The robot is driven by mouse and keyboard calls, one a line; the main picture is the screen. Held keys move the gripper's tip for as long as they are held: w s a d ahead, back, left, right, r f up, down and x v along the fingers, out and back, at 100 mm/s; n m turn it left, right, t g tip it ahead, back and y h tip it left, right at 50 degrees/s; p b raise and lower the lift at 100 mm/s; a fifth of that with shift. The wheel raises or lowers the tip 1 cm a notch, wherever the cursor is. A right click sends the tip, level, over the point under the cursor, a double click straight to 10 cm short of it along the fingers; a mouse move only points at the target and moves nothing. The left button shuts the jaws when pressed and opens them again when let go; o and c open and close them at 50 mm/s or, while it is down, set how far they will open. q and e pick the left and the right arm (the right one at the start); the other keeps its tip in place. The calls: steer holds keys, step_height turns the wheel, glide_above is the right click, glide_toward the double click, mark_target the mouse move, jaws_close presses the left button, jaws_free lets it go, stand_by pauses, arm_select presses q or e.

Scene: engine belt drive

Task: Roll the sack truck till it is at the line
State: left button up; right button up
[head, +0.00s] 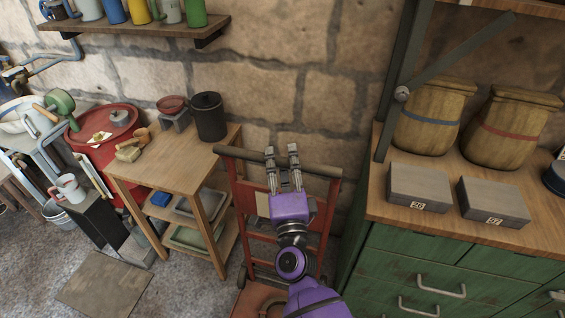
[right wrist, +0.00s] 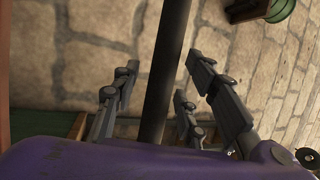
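The sack truck (head: 322,222) has a red frame and stands upright against the stone wall, between the wooden side table and the green cabinet. Its dark handle bar (head: 243,156) runs across the top. My right gripper (head: 282,151), purple with grey fingers, reaches over the bar from the front. In the right wrist view the bar (right wrist: 166,75) passes between the fingers, with gaps visible on both sides, so the gripper is open around it. My arm hides the middle of the truck. My left gripper is not in view. I see no floor line.
The wooden table (head: 172,165) with a dark canister (head: 208,117) stands close to the truck's left. The green cabinet (head: 400,270) stands close on its right. A brown floor panel (head: 104,285) lies front left, with bare floor around it.

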steer(key=v, duration=1.2)
